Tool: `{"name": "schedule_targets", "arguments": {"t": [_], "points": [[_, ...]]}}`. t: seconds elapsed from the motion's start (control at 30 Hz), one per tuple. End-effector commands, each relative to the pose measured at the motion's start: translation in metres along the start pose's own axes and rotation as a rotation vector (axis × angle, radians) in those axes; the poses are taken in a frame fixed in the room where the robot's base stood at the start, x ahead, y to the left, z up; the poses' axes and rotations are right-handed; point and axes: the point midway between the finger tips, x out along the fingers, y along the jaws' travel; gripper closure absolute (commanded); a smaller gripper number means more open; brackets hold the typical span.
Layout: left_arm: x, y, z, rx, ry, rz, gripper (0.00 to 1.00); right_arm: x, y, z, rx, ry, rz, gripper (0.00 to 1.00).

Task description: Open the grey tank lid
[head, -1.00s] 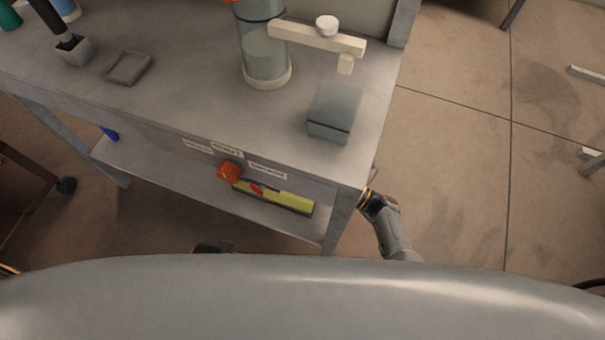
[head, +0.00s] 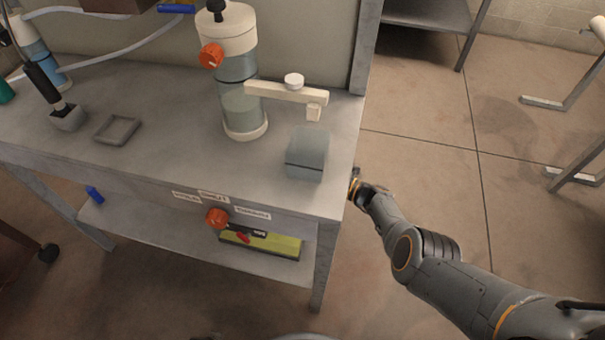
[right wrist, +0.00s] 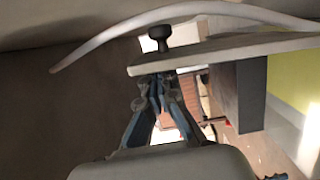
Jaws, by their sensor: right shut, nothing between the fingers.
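A small grey tank (head: 306,158) stands on the right front corner of the grey bench in the head view. A dark seam runs around it between the upper and lower part, and its lid looks closed. My right gripper (head: 355,184) is just off the bench's right edge, to the right of and a little below the tank, with its fingertips partly hidden there. In the right wrist view the right gripper (right wrist: 161,84) is shut and empty, close below a pale edge with a dark knob above it. The tank is not clearly identifiable there. My left gripper is not in view.
A clear cylinder (head: 241,92) with a cream cap and orange knob stands behind the tank. A cream arm (head: 285,92) reaches out above the tank's back. A small grey tray (head: 117,130) lies left. The floor right of the bench is mostly clear.

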Motion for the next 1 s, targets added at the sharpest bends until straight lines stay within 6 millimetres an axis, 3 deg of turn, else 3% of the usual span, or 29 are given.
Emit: {"name": "schedule_targets", "arguments": {"t": [1.0], "points": [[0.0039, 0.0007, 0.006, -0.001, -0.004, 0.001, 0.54, -0.0036, -0.0009, 0.0067, 0.079, -0.001, -0.019, 1.0]]}}
